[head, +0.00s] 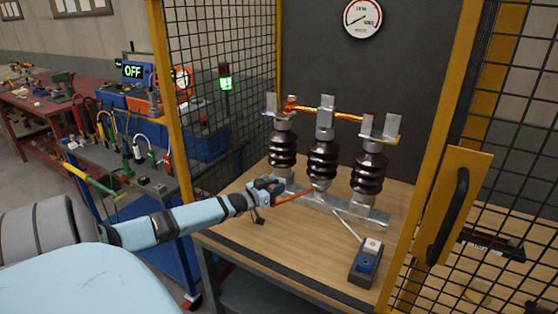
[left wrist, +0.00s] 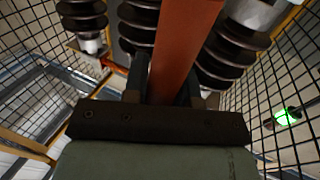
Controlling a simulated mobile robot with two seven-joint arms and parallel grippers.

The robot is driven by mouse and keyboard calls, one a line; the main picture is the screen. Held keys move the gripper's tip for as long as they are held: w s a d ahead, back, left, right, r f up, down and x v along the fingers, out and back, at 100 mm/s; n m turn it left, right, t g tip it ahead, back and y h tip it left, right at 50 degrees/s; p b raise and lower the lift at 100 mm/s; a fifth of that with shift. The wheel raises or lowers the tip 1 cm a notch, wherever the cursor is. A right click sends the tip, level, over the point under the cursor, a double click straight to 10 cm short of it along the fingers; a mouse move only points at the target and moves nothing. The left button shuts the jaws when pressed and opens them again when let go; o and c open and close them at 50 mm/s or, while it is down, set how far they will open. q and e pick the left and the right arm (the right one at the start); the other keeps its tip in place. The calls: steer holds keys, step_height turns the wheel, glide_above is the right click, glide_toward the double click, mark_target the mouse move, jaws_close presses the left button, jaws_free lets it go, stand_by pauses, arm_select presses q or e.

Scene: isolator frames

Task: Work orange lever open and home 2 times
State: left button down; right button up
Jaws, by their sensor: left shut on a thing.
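The isolator stands on the wooden bench inside the cage, with three dark brown ribbed insulators (head: 322,158) on a grey metal base (head: 345,208). A copper-coloured bar (head: 340,114) spans the metal terminals on top. The orange lever (head: 296,194) sticks out low at the front, towards the left. My left gripper (head: 270,191) is shut on the lever. In the left wrist view the orange lever (left wrist: 184,45) runs up and away from between the fingers (left wrist: 160,90). The gripper hides the lever's near end. My right gripper is not in view.
A small grey box with a blue face (head: 366,264) sits on the bench (head: 275,235) at the front right. Yellow posts and mesh (head: 210,100) frame the opening, with an open door and black handle (head: 448,215) at right. A gauge (head: 362,18) hangs behind.

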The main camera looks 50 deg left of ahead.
arm_select(q)
steer(key=shift+a, duration=0.1)
steer(key=c, duration=0.9)
jaws_free()
steer(key=s+p, duration=0.2)
steer(key=s, duration=1.1)
steer(key=shift+s+a, duration=0.15)
steer(key=shift+s, duration=0.25)
